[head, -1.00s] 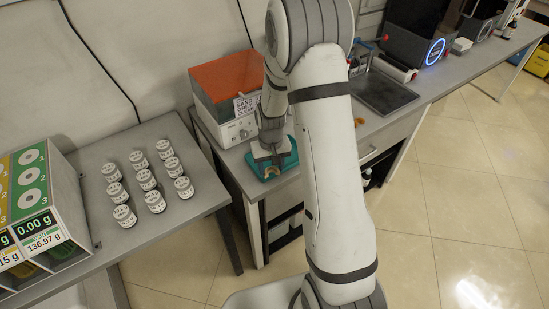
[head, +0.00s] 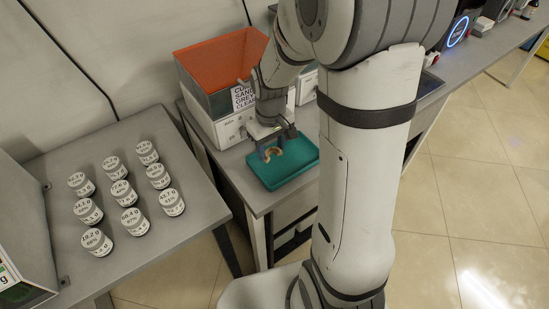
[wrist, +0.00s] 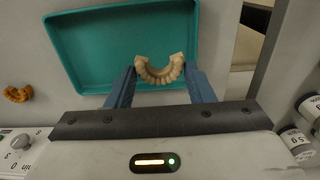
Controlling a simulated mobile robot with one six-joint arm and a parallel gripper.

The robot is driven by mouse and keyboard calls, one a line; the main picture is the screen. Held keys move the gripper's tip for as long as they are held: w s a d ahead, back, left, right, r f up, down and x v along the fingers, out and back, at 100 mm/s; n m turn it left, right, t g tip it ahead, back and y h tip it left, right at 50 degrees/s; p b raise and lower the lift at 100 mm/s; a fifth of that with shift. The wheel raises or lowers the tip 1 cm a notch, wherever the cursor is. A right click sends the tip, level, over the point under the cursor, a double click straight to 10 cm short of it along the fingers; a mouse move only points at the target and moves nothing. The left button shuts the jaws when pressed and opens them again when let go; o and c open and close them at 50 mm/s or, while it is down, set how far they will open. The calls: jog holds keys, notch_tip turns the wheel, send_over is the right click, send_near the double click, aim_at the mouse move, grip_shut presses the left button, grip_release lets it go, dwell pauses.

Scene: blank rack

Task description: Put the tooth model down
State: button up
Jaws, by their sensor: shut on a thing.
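The tooth model (wrist: 160,71) is a cream, horseshoe-shaped dental arch. My gripper (wrist: 160,84) is shut on it, with one blue-grey finger at each side of the arch in the wrist view. In the head view my gripper (head: 270,152) holds the tooth model (head: 271,153) over the teal tray (head: 291,180). In the wrist view the model overlaps the near edge of the teal tray (wrist: 75,55), whose inside looks empty. I cannot tell whether the model touches the tray.
An orange-lidded machine (head: 222,77) stands behind the tray. An orange tooth-like piece (wrist: 18,94) lies on the bench left of the tray. Several labelled jars (head: 130,220) stand on the left table. My arm hides part of the bench at right.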

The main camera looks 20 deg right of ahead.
aim_at(272, 168)
jog(key=shift+f, duration=2.7)
jog(key=shift+f+b, duration=0.25)
jog(key=shift+b, duration=0.1)
jog(key=o, duration=0.7)
jog(key=shift+r, duration=0.1)
jog(key=shift+c, duration=0.2)
